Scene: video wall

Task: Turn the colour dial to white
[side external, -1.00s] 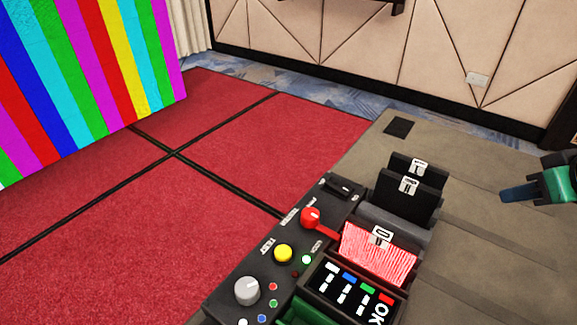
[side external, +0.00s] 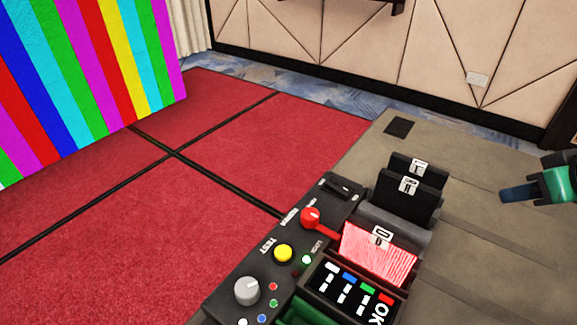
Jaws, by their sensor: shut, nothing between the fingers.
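The colour dial (side external: 247,291) is a light grey round knob at the near end of the black control panel (side external: 229,306). Red, green, blue and white dots lie around its right and lower sides. I cannot make out which dot its pointer faces. My gripper (side external: 519,194) is at the right edge, with dark fingers and a green body. It is shut and empty, above the grey-brown surface and well apart from the dial. Much of my arm is out of the frame.
The panel also carries a yellow button (side external: 283,253), a red lever (side external: 312,219) and a black switch (side external: 341,187). Beside it stand black cards (side external: 408,196), a red card (side external: 378,254) and a small screen (side external: 345,290). A striped video wall (side external: 90,70) stands far left.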

